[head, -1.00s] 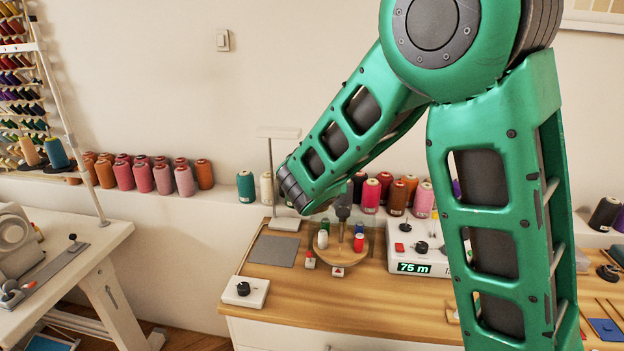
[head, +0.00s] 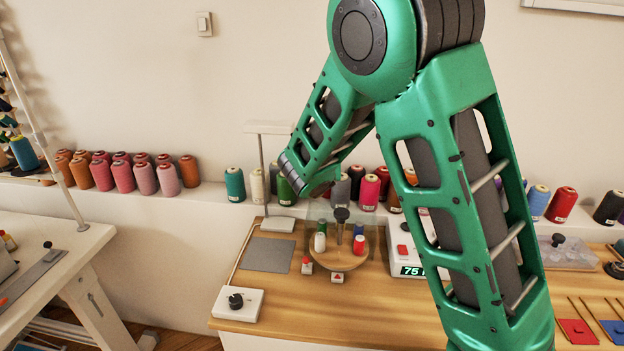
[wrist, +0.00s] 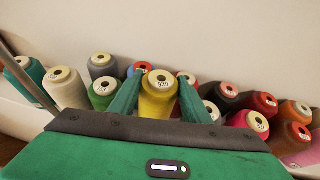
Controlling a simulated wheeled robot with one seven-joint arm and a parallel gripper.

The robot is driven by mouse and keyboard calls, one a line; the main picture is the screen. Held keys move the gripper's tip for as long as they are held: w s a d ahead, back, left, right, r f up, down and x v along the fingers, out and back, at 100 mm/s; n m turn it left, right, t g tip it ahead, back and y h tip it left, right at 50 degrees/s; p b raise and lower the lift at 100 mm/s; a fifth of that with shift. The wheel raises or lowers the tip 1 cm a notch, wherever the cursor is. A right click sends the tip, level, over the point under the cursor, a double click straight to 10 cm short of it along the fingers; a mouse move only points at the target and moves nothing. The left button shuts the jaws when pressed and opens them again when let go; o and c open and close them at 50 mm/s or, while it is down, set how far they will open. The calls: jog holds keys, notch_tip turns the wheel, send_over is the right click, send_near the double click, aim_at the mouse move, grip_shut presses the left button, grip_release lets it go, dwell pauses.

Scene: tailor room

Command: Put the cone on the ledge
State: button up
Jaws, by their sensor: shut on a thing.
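A yellow cone of thread (wrist: 158,92) stands upright between the two green fingers of my gripper (wrist: 157,98) in the wrist view, and the gripper is shut on it. Its label and top hole face the camera; its base is hidden. In the head view my forearm hides the gripper and the yellow cone. The ledge (head: 212,196) runs along the wall behind the table and bears a row of cones. In the wrist view, other cones surround the held one; I cannot tell whether its base touches the ledge.
Teal (head: 235,185) and green (head: 287,190) cones stand on the ledge left of my arm's end; grey (head: 340,190) and magenta (head: 369,192) ones stand right of it. A lamp-like stand (head: 266,170) rises in front. A round wooden turntable (head: 372,240) holds small spools. The ledge has a gap left of the teal cone.

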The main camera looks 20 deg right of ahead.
notch_tip(320, 180, down, 4)
jog(key=shift+a+r, duration=0.1)
jog(key=shift+r, duration=0.1)
jog(key=shift+f, duration=0.1)
jog(key=o, duration=1.1)
jog(key=shift+o, duration=0.2)
jog(key=v, duration=1.2)
